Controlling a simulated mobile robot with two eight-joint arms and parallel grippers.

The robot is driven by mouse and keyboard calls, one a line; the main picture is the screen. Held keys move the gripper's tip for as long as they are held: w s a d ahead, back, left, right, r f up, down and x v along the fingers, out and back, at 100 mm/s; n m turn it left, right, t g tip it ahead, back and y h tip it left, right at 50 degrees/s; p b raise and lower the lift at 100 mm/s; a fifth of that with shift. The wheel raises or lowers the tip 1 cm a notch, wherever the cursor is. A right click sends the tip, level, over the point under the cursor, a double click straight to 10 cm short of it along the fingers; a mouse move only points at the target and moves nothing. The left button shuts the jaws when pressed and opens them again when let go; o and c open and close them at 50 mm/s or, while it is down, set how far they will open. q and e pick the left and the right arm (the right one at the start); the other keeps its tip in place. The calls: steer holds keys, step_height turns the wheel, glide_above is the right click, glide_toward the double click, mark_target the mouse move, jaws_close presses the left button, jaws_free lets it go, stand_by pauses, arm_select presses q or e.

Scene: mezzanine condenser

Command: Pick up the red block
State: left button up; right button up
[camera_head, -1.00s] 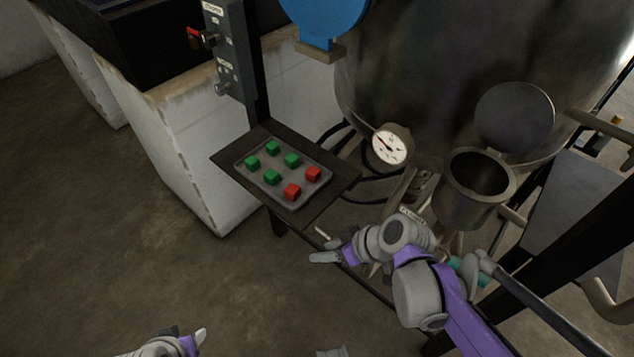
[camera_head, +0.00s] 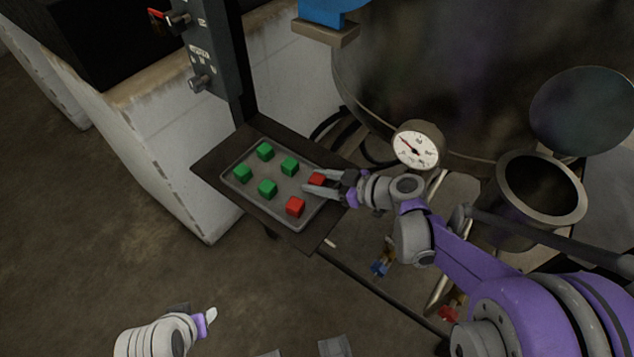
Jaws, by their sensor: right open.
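Two red blocks are on the grey tray (camera_head: 285,218). The nearer red block (camera_head: 295,207) sits at the tray's front and stands free. The other red block (camera_head: 316,180) is at the tray's right side. My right gripper (camera_head: 310,182) is open, its fingers on either side of this second block and partly covering it. Whether the fingers touch it I cannot tell. My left gripper (camera_head: 211,316) is at the bottom left, away from the tray; only part of it shows and its jaw state is unclear.
Several green blocks, one here (camera_head: 267,188), share the tray. The tray lies on a dark shelf (camera_head: 213,165) beside a control post (camera_head: 221,60). A pressure gauge (camera_head: 417,146) and an open metal cylinder (camera_head: 541,188) are to the right, by the large tank (camera_head: 450,70).

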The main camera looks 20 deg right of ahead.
steer(key=shift+w+a+f, duration=0.1)
steer(key=shift+w+a, duration=0.1)
jaws_close()
stand_by(0.3)
